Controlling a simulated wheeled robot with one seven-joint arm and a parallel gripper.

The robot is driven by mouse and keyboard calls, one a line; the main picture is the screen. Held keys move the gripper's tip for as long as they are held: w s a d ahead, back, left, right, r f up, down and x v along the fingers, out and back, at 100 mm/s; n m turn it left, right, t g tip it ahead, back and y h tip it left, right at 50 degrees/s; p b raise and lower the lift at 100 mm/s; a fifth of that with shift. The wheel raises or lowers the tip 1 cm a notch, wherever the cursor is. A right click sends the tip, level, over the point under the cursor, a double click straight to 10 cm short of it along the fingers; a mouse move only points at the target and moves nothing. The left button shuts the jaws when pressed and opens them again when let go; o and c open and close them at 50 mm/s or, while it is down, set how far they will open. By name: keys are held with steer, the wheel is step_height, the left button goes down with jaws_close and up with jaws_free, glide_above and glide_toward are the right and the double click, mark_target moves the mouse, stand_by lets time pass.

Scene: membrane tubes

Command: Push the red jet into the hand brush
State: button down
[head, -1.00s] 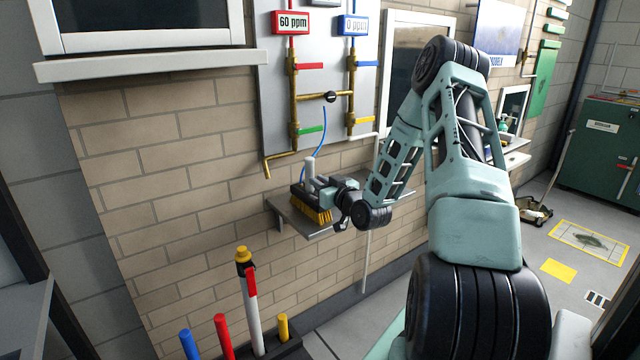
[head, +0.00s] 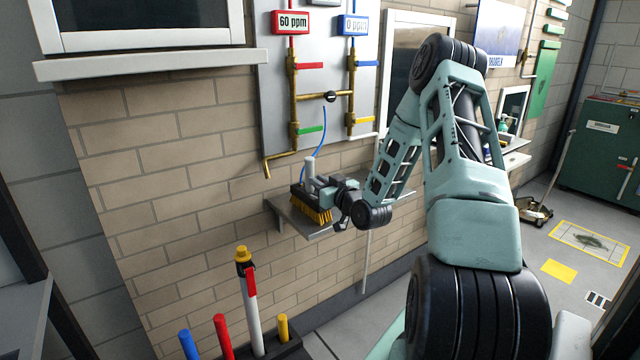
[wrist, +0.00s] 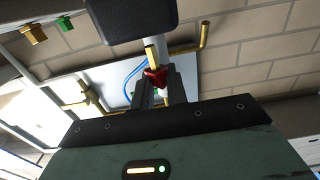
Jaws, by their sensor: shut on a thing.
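The red jet (wrist: 155,78) shows in the wrist view as a small red piece with a brass tip (wrist: 151,55). It sits between the fingers of my gripper (wrist: 160,92), which is shut on it. The hand brush (head: 312,205) is in the middle of the head view, with a black block, yellow bristles facing down and a grey upright stub (head: 310,168). It is on a grey wall shelf (head: 312,235). My gripper is at the brush's right side in the head view. The red jet cannot be made out there, and I cannot tell whether it touches the brush.
A wall panel (head: 275,110) with brass pipes and coloured valve handles is above the shelf. A thin blue hose (head: 323,135) hangs behind the brush. A dark rack (head: 290,345) with coloured rods and a white tube stands at the front.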

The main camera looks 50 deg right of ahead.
steer(key=shift+f+b, duration=1.55)
steer(key=shift+f, duration=0.1)
steer(key=c, duration=1.3)
jaws_free()
steer(key=shift+p+v, duration=2.55)
steer(key=shift+v, duration=6.15)
steer(key=shift+d, duration=0.1)
